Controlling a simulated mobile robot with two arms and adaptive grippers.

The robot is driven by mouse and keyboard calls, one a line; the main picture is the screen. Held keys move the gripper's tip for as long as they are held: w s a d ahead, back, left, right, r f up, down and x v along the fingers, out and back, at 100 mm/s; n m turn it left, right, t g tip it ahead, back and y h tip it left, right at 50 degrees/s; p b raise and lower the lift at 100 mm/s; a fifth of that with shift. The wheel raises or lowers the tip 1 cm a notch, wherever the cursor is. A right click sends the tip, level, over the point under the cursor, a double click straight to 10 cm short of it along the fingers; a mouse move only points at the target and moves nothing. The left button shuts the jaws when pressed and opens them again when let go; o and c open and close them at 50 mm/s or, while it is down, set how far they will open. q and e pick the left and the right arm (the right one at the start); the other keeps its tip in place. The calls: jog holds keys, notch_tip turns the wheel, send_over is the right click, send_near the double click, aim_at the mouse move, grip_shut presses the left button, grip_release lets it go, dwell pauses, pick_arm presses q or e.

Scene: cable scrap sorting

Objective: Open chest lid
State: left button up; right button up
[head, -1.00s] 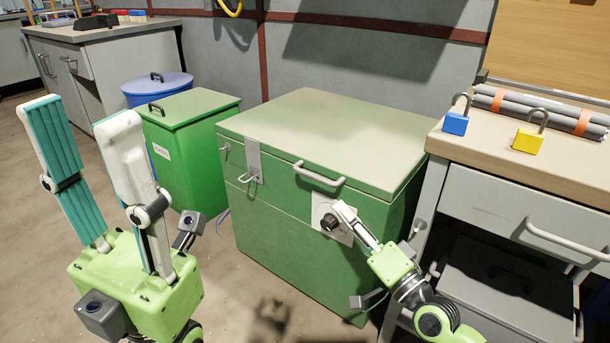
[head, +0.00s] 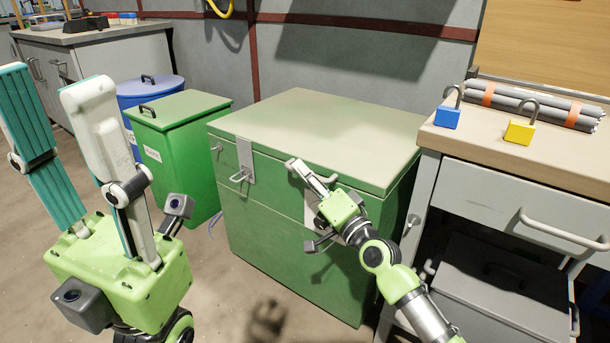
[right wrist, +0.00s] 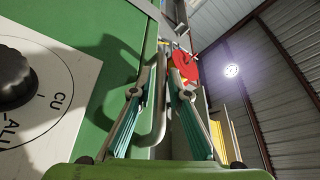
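The green chest (head: 270,245) stands in the middle with its pale green lid (head: 320,130) down. A metal hasp (head: 245,160) hangs at the lid's front left, above a ring; no padlock shows on it. My right gripper (head: 296,168) is at the lid's front handle, which it mostly hides in the head view. In the right wrist view the handle (right wrist: 160,95) runs between its two separated fingers (right wrist: 163,72); contact cannot be told. A black dial (right wrist: 14,78) on a white plate is beside it. My left gripper (head: 42,80) is open and empty, left of the chest.
A green bin (head: 185,150) and a blue bin (head: 150,92) stand left of the chest. On the right, a workbench (head: 490,150) holds a blue padlock (head: 447,117), a yellow padlock (head: 520,132) and grey cables (head: 540,108). Floor is free in front.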

grip_shut()
jog(key=shift+r+p, duration=0.2)
jog(key=shift+p, duration=0.15)
